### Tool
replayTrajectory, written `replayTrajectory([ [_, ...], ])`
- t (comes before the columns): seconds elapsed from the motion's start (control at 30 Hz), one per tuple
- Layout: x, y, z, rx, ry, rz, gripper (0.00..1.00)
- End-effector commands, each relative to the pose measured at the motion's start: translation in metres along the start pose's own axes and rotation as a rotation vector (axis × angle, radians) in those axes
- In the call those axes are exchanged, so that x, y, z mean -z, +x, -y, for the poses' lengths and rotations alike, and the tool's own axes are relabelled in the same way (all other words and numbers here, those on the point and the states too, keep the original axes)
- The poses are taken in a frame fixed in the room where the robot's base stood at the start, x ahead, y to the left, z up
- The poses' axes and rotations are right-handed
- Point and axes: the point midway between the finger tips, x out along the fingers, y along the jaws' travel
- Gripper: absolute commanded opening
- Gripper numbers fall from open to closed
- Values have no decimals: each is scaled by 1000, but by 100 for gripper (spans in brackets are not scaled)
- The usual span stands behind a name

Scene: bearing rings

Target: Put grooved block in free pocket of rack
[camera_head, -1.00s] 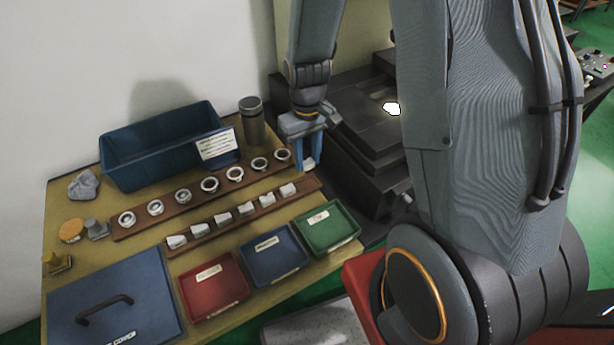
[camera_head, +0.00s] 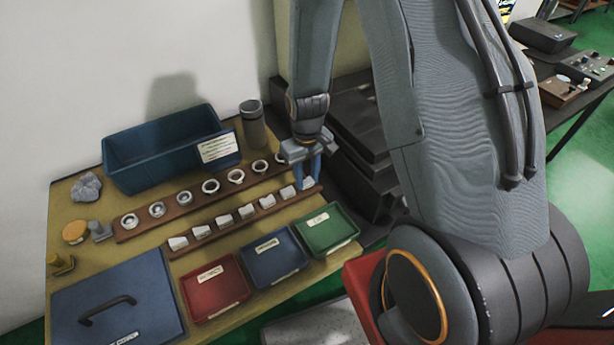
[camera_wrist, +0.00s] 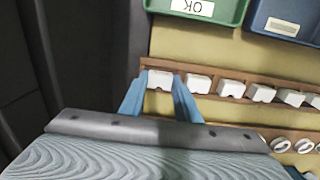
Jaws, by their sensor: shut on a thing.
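My gripper (camera_head: 309,178) is shut on a white grooved block (camera_head: 308,184), at the right end of the front wooden rack (camera_head: 208,232). In the wrist view the block (camera_wrist: 160,79) sits between the two blue fingertips (camera_wrist: 159,88), in line with the row of similar white blocks on the rack (camera_wrist: 225,71). It is at the rack's end position, beside the nearest standing block (camera_wrist: 199,83) with a gap. Whether its base is seated in a pocket or just above it, I cannot tell; the fingers and rack edge hide this.
A rear rack (camera_head: 186,206) holds several bearing rings. Green (camera_head: 345,238), blue (camera_head: 292,262) and red (camera_head: 232,291) trays lie in front. A blue bin (camera_head: 130,172) and a dark cylinder (camera_head: 253,130) stand behind. Dark machinery (camera_head: 352,125) is close on the right.

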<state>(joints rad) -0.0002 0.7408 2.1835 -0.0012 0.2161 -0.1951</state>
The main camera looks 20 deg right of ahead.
Motion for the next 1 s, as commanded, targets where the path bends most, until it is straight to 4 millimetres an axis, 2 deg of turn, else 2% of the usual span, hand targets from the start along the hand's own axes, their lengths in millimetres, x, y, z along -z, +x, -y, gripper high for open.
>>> replayTrajectory([
  [0.07, 0, 3, 0, 0, 0, 1, 5],
  [0.1, 0, 3, 0, 0, 0, 1, 31],
  [0.13, 0, 3, 0, 0, 0, 1, 36],
  [0.57, 0, -4, 0, 0, 0, -1, 37],
  [0.77, 1, -27, 0, -1, 0, -4, 37],
  [1.0, 2, -65, 0, -1, 0, -4, 37],
])
